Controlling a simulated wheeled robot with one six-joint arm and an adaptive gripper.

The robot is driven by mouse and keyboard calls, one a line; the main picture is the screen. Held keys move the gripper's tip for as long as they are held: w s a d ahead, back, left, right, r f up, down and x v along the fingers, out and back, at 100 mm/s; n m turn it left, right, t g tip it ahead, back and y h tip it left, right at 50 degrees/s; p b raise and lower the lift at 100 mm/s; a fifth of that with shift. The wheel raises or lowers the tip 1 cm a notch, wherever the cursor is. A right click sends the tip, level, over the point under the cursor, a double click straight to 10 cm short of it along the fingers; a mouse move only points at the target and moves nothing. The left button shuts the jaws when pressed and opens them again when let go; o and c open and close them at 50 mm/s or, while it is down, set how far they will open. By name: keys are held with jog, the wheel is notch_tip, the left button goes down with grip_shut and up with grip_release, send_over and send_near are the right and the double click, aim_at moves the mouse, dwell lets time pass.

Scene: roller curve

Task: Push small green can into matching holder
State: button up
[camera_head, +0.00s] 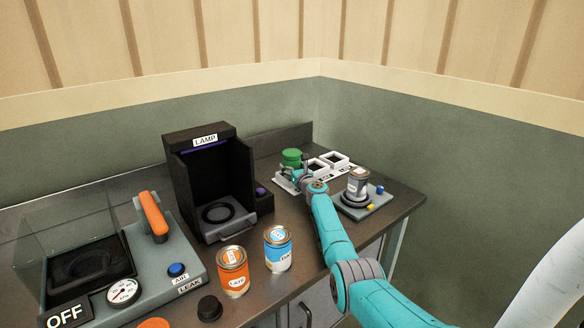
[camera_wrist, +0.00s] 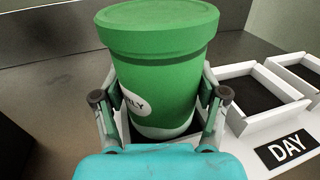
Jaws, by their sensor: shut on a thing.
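The small green can (camera_head: 291,157) is at the back of the counter, over the left end of the white holder. In the wrist view the green can (camera_wrist: 160,60) fills the middle, nearly upright, with a white label on its side that is partly cut off by a finger. My gripper (camera_wrist: 162,120) is shut on its lower part, one finger on each side. The gripper (camera_head: 303,178) also shows in the head view. The white holder (camera_wrist: 232,88) has square open compartments to the right of the can. The can's base is partly hidden, so its seating depth is unclear.
A grey can (camera_head: 357,184) stands on a small plate device (camera_head: 365,204) right of my arm. The black LAMP box (camera_head: 207,150) stands left. An orange can (camera_head: 232,272) and a blue can (camera_head: 278,248) stand in front. The leak tester (camera_head: 165,255) is far left.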

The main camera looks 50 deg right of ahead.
aim_at(292, 152)
jog(key=shift+f, duration=0.45)
dwell(0.7)
jog(key=o, duration=1.3)
jog(key=shift+r, duration=5)
